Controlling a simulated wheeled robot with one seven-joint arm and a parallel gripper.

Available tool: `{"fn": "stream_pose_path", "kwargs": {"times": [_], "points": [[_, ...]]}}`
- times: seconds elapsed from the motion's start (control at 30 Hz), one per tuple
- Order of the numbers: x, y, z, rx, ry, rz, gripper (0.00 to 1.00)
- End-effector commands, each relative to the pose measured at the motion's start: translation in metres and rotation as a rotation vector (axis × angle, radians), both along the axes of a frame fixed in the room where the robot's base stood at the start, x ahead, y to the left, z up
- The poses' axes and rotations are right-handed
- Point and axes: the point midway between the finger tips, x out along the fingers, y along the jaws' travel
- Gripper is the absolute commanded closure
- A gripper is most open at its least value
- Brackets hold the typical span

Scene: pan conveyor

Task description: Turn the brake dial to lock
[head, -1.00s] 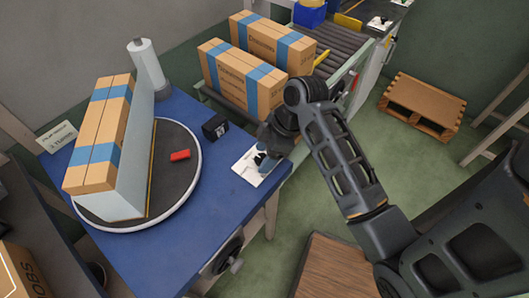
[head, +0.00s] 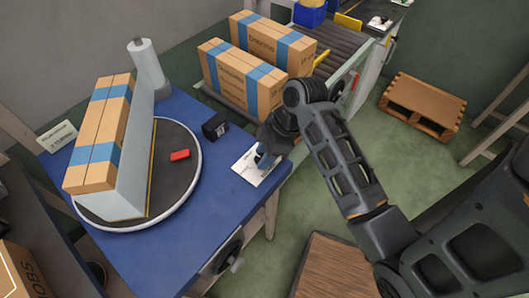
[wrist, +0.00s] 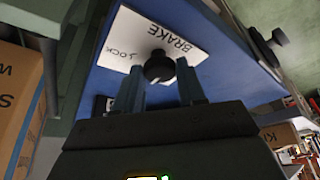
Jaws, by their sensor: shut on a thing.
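The brake dial (wrist: 158,67) is a round black knob on a white plate (wrist: 125,38) printed with BRAKE and LOCK, upside down in the wrist view. The plate (head: 243,170) lies at the right edge of the blue table in the head view. My gripper (wrist: 160,72) has one finger on each side of the dial and is shut on it. In the head view my gripper (head: 263,160) reaches down over the plate and mostly hides the dial. I cannot tell the dial's exact pointing from these frames.
A small black box (head: 214,127) stands near the plate. A conveyor (head: 325,45) with boxes lies behind.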

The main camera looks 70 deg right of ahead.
Motion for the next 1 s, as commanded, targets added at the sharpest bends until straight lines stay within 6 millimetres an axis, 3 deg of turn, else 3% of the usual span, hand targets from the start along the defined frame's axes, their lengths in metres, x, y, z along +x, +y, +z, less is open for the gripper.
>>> {"fn": "stream_pose_path", "kwargs": {"times": [0.37, 1.0], "points": [[-0.0008, 0.0026, 0.0040, 0.002, 0.001, -0.140, 0.91], [0.0001, 0.0070, 0.0010, -0.001, -0.003, -0.718, 0.91]]}}
